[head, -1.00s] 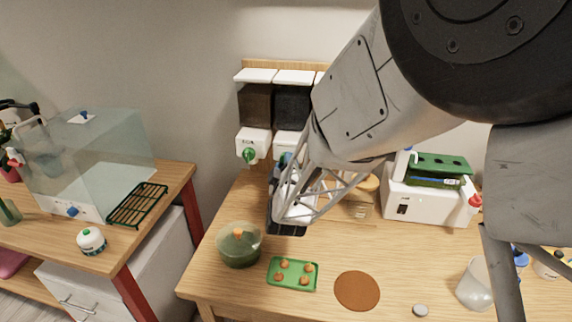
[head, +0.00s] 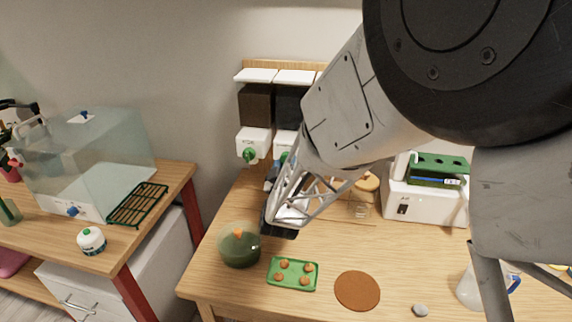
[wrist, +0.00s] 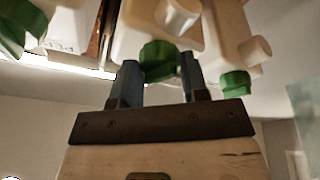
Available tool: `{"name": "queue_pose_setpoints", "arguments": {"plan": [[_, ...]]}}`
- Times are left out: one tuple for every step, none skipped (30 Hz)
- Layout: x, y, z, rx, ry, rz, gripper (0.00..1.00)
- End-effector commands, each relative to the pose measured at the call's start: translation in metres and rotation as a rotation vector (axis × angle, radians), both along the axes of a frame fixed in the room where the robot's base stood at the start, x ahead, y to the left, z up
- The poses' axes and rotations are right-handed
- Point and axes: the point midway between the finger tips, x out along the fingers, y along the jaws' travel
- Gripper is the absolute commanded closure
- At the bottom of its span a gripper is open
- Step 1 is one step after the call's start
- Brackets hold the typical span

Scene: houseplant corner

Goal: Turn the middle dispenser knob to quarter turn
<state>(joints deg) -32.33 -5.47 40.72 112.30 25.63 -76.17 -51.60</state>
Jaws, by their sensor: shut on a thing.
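A row of wall dispensers stands at the back of the table; the left one (head: 256,105) and the middle one (head: 292,106) show, and my arm hides what lies to their right. In the wrist view the fingers of my gripper (wrist: 160,72) are on either side of a green knob (wrist: 158,56), shut on it. In the head view the middle dispenser's knob is mostly hidden behind my gripper (head: 275,178). The left dispenser's green knob (head: 249,155) is free. I cannot tell the held knob's exact angle.
A green pot (head: 239,250), a green tray (head: 293,286) with several orange pieces and a brown round mat (head: 357,291) lie in front of my gripper. A white appliance (head: 427,205) stands at the right. A side table with a glass tank (head: 110,150) is at the left.

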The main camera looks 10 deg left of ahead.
Motion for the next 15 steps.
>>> {"name": "queue_pose_setpoints", "arguments": {"plan": [[-0.0004, 0.0007, -0.0010, 0.043, 0.001, 0.000, 0.83], [-0.0005, 0.0011, -0.0009, 0.071, 0.001, 0.000, 0.83], [-0.0006, 0.0014, -0.0007, 0.108, 0.001, 0.001, 0.83], [-0.0007, 0.0014, -0.0006, 0.138, 0.000, 0.000, 0.83], [-0.0008, 0.0016, -0.0006, 0.166, 0.001, 0.001, 0.83], [-0.0009, 0.0017, -0.0006, 0.204, 0.000, 0.002, 0.83], [-0.0008, 0.0018, -0.0006, 0.234, 0.000, 0.000, 0.83], [-0.0007, 0.0020, -0.0004, 0.262, 0.001, 0.001, 0.83], [-0.0006, 0.0020, -0.0002, 0.300, 0.000, 0.001, 0.83], [-0.0005, 0.0020, -0.0002, 0.328, 0.000, 0.001, 0.83], [-0.0006, 0.0022, -0.0002, 0.357, 0.000, 0.001, 0.83], [-0.0007, 0.0023, -0.0004, 0.395, 0.000, 0.000, 0.83], [-0.0007, 0.0024, -0.0005, 0.424, 0.000, 0.001, 0.83], [-0.0006, 0.0028, -0.0004, 0.452, 0.001, 0.001, 0.83], [-0.0005, 0.0030, -0.0004, 0.491, 0.000, 0.000, 0.83]]}}
